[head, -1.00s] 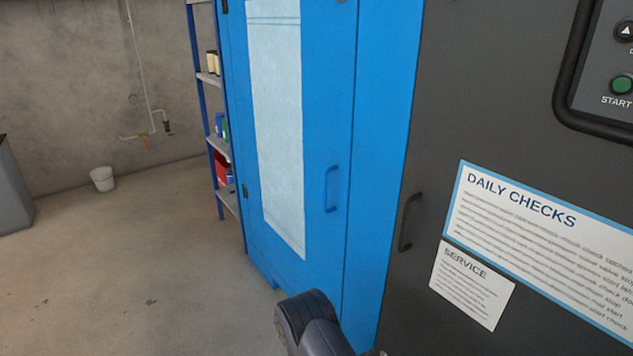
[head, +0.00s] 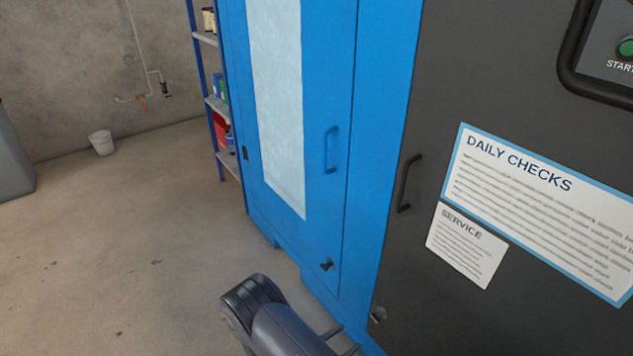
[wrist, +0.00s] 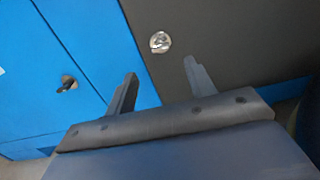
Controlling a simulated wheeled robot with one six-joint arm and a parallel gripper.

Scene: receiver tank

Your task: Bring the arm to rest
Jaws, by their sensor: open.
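My gripper (wrist: 160,82) shows in the wrist view with its two dark fingers spread apart and nothing between them. It faces the lower part of a blue cabinet (wrist: 65,45) and a dark grey panel (wrist: 235,40). A round metal latch (wrist: 160,42) on the dark panel lies beyond the fingertips, apart from them. In the head view my dark arm (head: 275,315) reaches in at the bottom, in front of the blue cabinet (head: 325,90). The fingers are mostly out of sight there.
The dark panel (head: 410,265) carries a handle (head: 408,183) and a "DAILY CHECKS" sign (head: 540,205). A black knob (head: 326,265) sits low on the blue door. A shelf rack (head: 215,105) stands behind. The floor (head: 110,250) at left is open, with a white bucket (head: 102,143) by the wall.

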